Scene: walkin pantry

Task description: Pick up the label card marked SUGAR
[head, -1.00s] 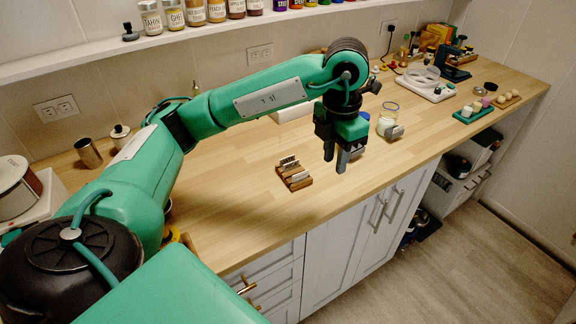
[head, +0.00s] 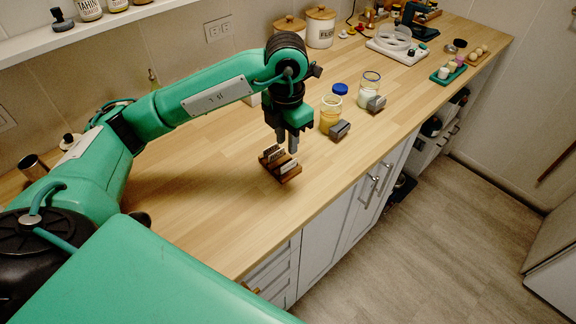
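A small wooden card holder (head: 292,176) stands on the counter with pale label cards in its slots. One group of cards (head: 272,152) is at its far left and another card (head: 288,166) is nearer the right. Their lettering is too small to read, so I cannot tell which is SUGAR. My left gripper (head: 287,146) points down just over the far right side of the holder. Its two fingers look apart, with nothing seen between them; I cannot tell whether they touch a card. My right gripper is out of view.
A jar with yellow contents (head: 330,114) and a jar with white contents (head: 369,92) stand to the right, each with a grey block in front. Canisters (head: 320,28) stand by the wall. The counter left of the holder is clear.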

